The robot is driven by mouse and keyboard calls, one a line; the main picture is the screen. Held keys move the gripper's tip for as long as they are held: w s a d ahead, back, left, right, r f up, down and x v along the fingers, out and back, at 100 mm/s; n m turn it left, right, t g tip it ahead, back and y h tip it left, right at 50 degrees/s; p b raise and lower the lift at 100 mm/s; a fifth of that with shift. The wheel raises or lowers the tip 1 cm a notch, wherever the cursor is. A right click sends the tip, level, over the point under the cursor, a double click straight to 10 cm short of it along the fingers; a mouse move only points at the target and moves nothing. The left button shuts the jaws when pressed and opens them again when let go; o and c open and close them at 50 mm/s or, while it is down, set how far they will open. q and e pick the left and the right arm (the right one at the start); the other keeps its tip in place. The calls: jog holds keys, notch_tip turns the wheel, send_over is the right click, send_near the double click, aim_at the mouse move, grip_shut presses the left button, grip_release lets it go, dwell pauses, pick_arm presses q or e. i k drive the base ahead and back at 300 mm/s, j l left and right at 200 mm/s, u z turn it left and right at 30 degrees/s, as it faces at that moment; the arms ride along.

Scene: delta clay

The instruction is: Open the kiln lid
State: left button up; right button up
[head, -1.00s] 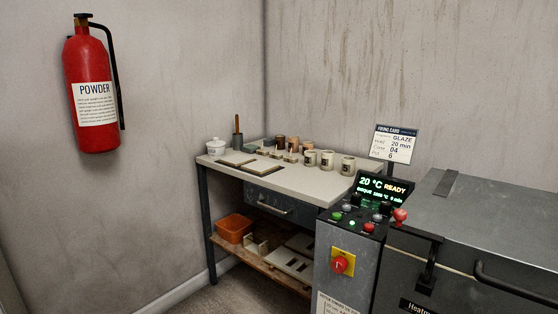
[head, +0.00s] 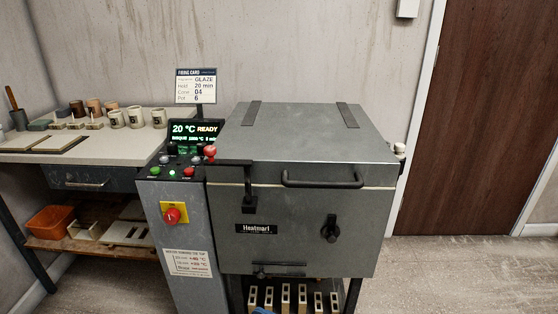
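The kiln (head: 300,228) is a grey metal box standing right of centre in the head view. Its lid (head: 300,135) lies flat on top, closed, with a thin pale seam below it. A black bar handle (head: 322,183) runs along the lid's front edge. Two dark straps lie at the back of the lid. A black knob (head: 330,229) sits on the kiln's front.
The control column (head: 180,230) with a lit display (head: 196,132) reading 20 °C READY stands against the kiln's left side. A worktable (head: 95,150) with several cups is further left. A brown door (head: 485,120) is at the right. Floor is open right of the kiln.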

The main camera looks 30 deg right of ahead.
aim_at(337, 145)
jog(key=l+z, duration=0.3)
jog(key=i+l+z, duration=0.1)
jog(key=l+z, duration=0.2)
jog(key=l, duration=0.25)
jog(key=i+l+z, duration=0.1)
jog(key=l+z, duration=0.25)
